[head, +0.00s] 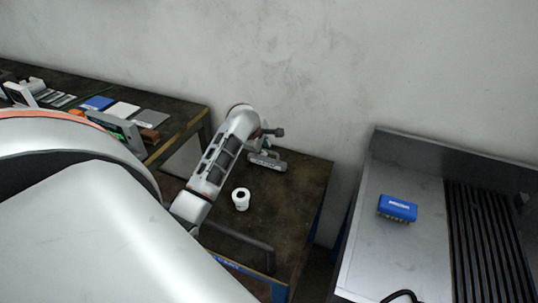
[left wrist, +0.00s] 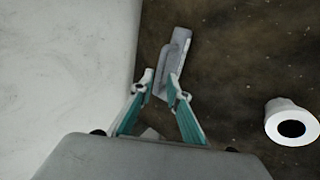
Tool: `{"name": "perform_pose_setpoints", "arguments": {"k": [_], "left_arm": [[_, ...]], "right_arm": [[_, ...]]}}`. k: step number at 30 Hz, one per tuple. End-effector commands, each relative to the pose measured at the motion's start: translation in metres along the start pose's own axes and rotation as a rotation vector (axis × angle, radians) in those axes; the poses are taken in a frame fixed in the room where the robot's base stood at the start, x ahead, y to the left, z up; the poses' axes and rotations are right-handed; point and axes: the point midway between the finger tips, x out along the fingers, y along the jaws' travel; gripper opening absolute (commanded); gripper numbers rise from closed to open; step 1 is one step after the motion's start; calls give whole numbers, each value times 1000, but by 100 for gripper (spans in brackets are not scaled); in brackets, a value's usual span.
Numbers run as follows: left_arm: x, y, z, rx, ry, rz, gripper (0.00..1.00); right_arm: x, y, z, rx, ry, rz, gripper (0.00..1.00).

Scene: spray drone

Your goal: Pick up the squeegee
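A long grey piece with a raised strip, which I take to be the squeegee (head: 270,163), lies flat on the dark table near the wall. In the left wrist view the squeegee (left wrist: 180,45) reaches up and away from between the fingers. My left gripper (head: 263,145) is right over it, and its arm comes down from above. In the left wrist view the tips of my left gripper (left wrist: 161,78) stand close on both sides of the near part. I cannot tell if they touch it. My right gripper is not in view.
A white roll (head: 240,199) stands on the dark table (head: 303,185); it also shows in the left wrist view (left wrist: 291,122). The wall (head: 330,75) is close behind. A blue brush (head: 397,208) lies on a metal bench at right. Several items crowd the left table.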

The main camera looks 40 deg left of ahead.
Motion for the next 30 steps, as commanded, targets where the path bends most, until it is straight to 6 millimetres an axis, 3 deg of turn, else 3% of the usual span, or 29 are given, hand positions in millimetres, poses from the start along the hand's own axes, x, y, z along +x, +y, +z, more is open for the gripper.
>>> {"name": "perform_pose_setpoints", "arguments": {"k": [13,22,24,30], "left_arm": [[49,1,0,-1,0,1,16],[53,1,0,0,0,2,16],[53,0,0,0,0,2,0],[53,1,0,-1,-1,3,0]], "right_arm": [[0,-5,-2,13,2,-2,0],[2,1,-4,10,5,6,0],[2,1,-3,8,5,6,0],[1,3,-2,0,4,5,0]]}}
